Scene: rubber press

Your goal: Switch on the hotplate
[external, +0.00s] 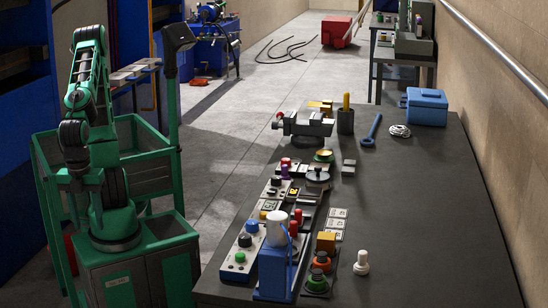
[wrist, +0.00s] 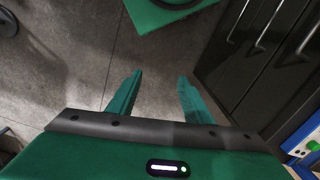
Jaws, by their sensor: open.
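I cannot tell for sure which device is the hotplate. A blue-edged panel with a green button (wrist: 312,146) shows at the right edge of the wrist view. My gripper (wrist: 160,85) is open and empty, with its green fingers apart over the floor. In the external view my arm is folded over its base, left of the bench.
The dark workbench (external: 420,220) has a clear right half. A blue stand with a white cylinder (external: 278,232) rises at its near left. A vise (external: 303,125), a dark cup (external: 345,121) and a blue box (external: 426,106) stand farther back. Floor separates my base from the bench.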

